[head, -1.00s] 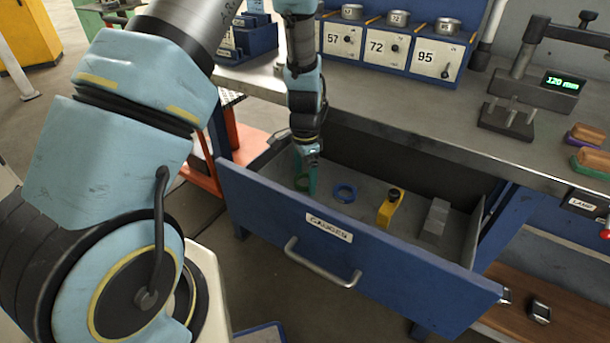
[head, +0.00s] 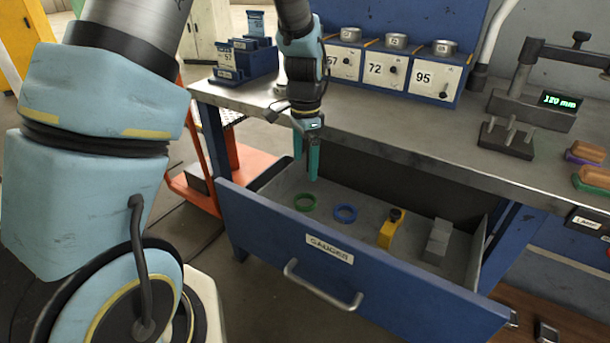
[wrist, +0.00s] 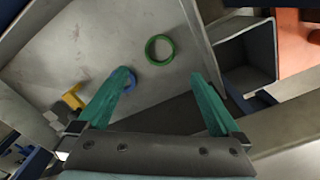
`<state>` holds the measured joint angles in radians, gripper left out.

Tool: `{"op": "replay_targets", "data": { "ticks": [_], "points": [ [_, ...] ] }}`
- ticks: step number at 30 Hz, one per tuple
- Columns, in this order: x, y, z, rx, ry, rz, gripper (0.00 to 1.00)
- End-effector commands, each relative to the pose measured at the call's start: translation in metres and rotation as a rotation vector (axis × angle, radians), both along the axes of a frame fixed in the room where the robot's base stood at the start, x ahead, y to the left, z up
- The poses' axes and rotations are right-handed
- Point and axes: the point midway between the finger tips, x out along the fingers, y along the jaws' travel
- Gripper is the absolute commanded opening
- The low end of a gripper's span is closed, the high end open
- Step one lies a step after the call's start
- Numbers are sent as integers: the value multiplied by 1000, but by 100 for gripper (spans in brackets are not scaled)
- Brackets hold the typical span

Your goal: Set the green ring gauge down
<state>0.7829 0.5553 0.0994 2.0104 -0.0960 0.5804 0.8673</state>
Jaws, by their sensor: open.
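The green ring gauge (head: 305,202) lies flat on the floor of the open drawer (head: 335,262), near its left end. It also shows in the wrist view (wrist: 160,50), beyond and between the fingers. My gripper (head: 306,170) hangs above the drawer, fingers pointing down. Its teal fingers (wrist: 160,88) are spread apart and empty, clear of the ring.
A blue ring (head: 345,214) lies just right of the green one. A yellow gauge (head: 390,228) and grey blocks (head: 438,240) lie further right in the drawer. The steel worktop (head: 400,125) overhangs the drawer's back. An orange base (head: 250,168) stands left.

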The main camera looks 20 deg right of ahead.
Motion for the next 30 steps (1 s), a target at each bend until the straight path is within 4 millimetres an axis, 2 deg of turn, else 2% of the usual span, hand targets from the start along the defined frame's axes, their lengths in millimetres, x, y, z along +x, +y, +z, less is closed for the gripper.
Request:
{"op": "replay_targets", "data": {
  "ticks": [8,11,14,16,18,21,25,27,30],
  "points": [
    [1,3,9,-1,-1,10,100],
    [5,21,16,-7,-7,86,100],
    [9,64,31,-22,-18,274,100],
    [8,108,44,-39,-30,473,100],
    [0,151,56,-55,-45,677,100],
    [-17,202,67,-76,-66,943,100],
    [-41,246,75,-96,-88,1199,100],
    [-51,260,77,-104,-96,1292,100],
    [-59,271,78,-109,-103,1368,100]
  ]
}}
